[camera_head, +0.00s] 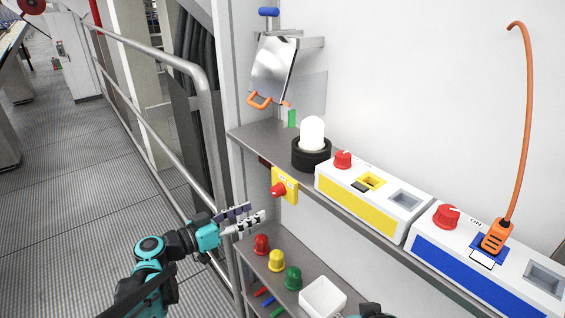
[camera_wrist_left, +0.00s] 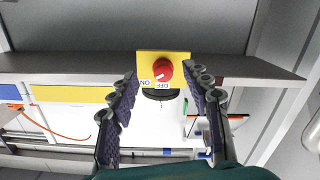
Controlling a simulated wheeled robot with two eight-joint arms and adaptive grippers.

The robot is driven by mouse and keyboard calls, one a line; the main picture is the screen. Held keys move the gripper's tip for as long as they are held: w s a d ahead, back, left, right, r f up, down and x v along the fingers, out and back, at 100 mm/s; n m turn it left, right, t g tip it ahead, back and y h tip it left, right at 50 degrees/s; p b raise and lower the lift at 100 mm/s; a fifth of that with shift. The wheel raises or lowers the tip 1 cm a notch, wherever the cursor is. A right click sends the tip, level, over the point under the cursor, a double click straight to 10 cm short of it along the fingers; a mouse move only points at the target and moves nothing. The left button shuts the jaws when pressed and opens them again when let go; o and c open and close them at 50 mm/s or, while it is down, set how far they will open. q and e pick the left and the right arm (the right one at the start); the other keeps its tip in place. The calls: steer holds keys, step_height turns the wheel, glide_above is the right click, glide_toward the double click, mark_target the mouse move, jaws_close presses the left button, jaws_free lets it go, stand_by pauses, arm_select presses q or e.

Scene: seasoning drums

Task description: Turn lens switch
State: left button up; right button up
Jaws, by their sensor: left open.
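The lens switch is a red rotary knob (camera_head: 278,189) on a yellow plate (camera_head: 291,186) at the front edge of the upper shelf. In the left wrist view, the red knob (camera_wrist_left: 162,71) sits on the yellow plate (camera_wrist_left: 148,60), with upside-down ON and OFF labels. Its exact setting is hard to read. My left gripper (camera_head: 257,214) is open and empty, below and to the left of the switch in the head view. In the wrist view, its two fingers flank the knob, apart from it.
A white lamp (camera_head: 312,134) in a black base, a yellow-fronted box (camera_head: 355,203) and a blue-fronted box (camera_head: 455,262) stand on the upper shelf (camera_head: 262,137). Below are red, yellow and green knobs (camera_head: 293,278) and a white bin (camera_head: 322,298). A metal railing (camera_head: 150,130) runs left.

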mark_target(272, 192)
arm_select(q)
steer(key=shift+h, duration=0.3)
steer(key=w+d, duration=0.1)
steer(key=d, duration=0.1)
steer(key=w+d+r+p, duration=0.1)
steer(key=w+d, duration=0.1)
steer(key=w+d+r, duration=0.1)
steer(key=w+d, duration=0.1)
steer(key=shift+w+r+p, duration=0.15)
steer(key=shift+r+p, duration=0.05)
steer(key=shift+p, duration=0.1)
arm_select(e)
step_height(272, 192, up, 3)
steer(key=shift+s+d+f, duration=0.1)
steer(key=shift+f, duration=0.05)
arm_select(q)
jaws_close()
